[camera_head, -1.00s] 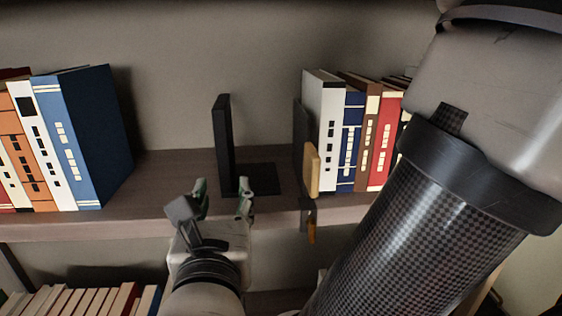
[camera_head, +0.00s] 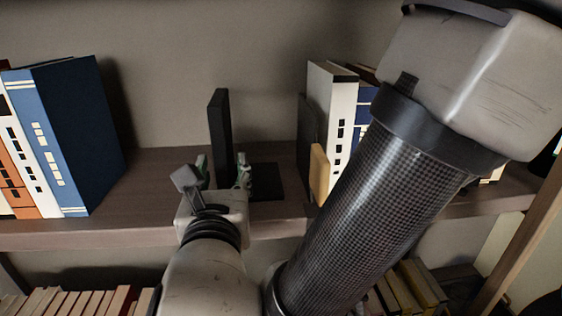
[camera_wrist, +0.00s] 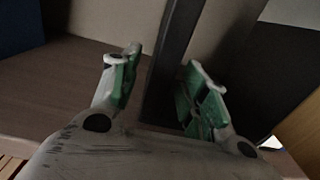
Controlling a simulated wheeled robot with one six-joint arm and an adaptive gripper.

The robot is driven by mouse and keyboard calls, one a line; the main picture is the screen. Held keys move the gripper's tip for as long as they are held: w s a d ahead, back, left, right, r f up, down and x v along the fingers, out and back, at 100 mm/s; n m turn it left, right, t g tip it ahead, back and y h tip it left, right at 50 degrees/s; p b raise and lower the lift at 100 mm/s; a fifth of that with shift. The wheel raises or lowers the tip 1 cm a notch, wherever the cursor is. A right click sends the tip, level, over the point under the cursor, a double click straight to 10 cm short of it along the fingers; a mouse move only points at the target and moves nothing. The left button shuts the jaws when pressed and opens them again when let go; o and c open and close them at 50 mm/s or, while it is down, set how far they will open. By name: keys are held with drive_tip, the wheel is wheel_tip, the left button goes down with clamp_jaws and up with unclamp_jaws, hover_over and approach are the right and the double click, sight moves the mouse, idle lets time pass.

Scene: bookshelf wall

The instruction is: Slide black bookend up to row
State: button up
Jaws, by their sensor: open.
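The black bookend (camera_head: 219,140) stands upright on the shelf between two groups of books, its flat foot (camera_head: 266,183) reaching right. My gripper (camera_head: 222,170) is open at the shelf's front, with a finger to either side of the bookend's upright plate. In the wrist view the plate (camera_wrist: 171,62) rises between the green-padded fingers (camera_wrist: 163,85); I cannot tell whether they touch it. The row on the left ends in a large blue book (camera_head: 75,140), with a bare gap between it and the bookend.
On the right, a dark upright plate (camera_head: 305,135) stands beside a white book (camera_head: 336,105), with a yellowish block (camera_head: 319,172) in front. My arm hides much of the right row. More books (camera_head: 85,301) fill the shelf below. Bare shelf (camera_head: 160,170) lies left of the bookend.

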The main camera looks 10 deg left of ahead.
drive_tip(key=shift+x, duration=2.1)
clamp_jaws()
